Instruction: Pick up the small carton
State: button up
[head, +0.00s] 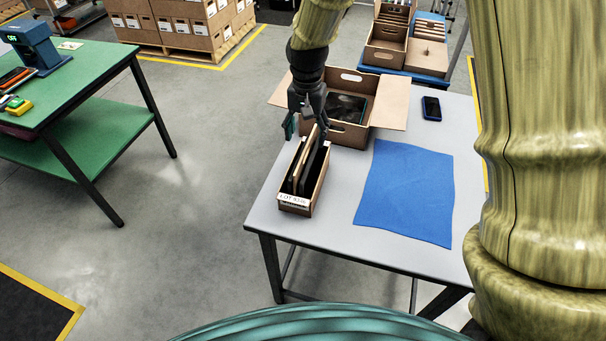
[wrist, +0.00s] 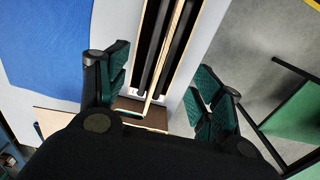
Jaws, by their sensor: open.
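A narrow cardboard bin (head: 294,204) with a white lot label stands on the grey table. In it a thin tan carton (head: 306,158) leans between dark flat pieces (head: 319,164), its upper end poking out above the rim. I take this to be the small carton. My gripper (head: 306,124) is open, pointing down over the bin's far end. In the wrist view my gripper (wrist: 162,92) has its green-padded fingers spread wide. The carton's pale edge (wrist: 171,52) runs through the gap between them, with dark pieces on both sides. I see no finger touching it.
An open cardboard box (head: 347,134) with a dark item inside stands just behind the bin. A blue mat (head: 407,190) and a phone (head: 431,108) lie to the right. A green bench (head: 85,80) stands apart at left; the floor between is clear.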

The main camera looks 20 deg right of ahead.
aim_at(306, 147)
jog(key=shift+w+f, duration=0.65)
jog(key=shift+f, duration=0.25)
jog(key=shift+s+f, duration=0.3)
jog(key=shift+f, duration=0.1)
jog(key=f, duration=0.3)
jog(key=shift+w+d+f+p, duration=0.15)
jog(key=shift+w+f+p, duration=0.05)
jog(key=shift+f+p, duration=0.2)
jog(key=shift+s+f, duration=0.15)
jog(key=shift+f, duration=0.2)
jog(key=shift+f+p, duration=1.25)
jog(key=shift+f, duration=1.25)
grip_shut()
